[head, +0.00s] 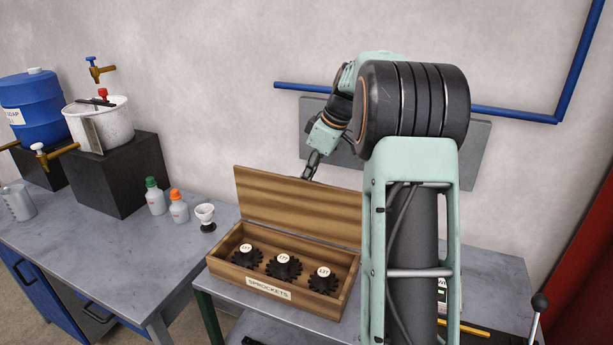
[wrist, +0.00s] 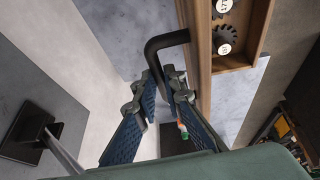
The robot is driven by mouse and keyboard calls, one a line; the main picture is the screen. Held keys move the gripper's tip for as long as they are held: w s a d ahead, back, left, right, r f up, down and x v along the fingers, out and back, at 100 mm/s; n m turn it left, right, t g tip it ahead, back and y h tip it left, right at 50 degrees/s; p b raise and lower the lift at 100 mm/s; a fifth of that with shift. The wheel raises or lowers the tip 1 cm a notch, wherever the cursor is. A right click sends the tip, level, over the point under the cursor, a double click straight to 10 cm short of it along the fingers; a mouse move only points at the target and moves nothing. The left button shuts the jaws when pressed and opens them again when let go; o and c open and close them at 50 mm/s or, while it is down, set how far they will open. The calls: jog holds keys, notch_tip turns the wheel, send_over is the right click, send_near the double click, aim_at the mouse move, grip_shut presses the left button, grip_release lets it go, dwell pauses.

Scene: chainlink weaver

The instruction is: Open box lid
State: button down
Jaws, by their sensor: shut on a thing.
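The wooden box (head: 220,273), with a label reading SPROCKETS, stands on the metal table. Its lid (head: 295,208) is raised at the back, standing about upright, and the box is open. Three dark sprockets (head: 283,267) with white round tags lie inside. My gripper (head: 309,170) is at the top edge of the lid. In the wrist view my gripper (wrist: 163,85) is shut on a black bent handle (wrist: 166,42), whose end lies between the fingertips. Two of the sprockets also show in the wrist view (wrist: 226,34).
A white bottle with a green cap (head: 155,198), an orange-capped bottle (head: 178,208) and a small white cup (head: 205,214) stand left of the box. A grey panel (head: 472,150) and blue pipe (head: 510,114) are on the wall behind my arm. The left table's front is clear.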

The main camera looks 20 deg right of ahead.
jog(key=shift+s+f, duration=0.3)
jog(key=shift+f, duration=0.25)
jog(key=c, duration=2.1)
grip_release()
jog(key=shift+w, duration=0.15)
jog(key=shift+o, duration=0.4)
jog(key=shift+r, duration=0.2)
jog(key=shift+r, duration=0.15)
jog(key=v, duration=1.1)
jog(key=shift+r, duration=0.4)
jog(key=shift+d, duration=0.15)
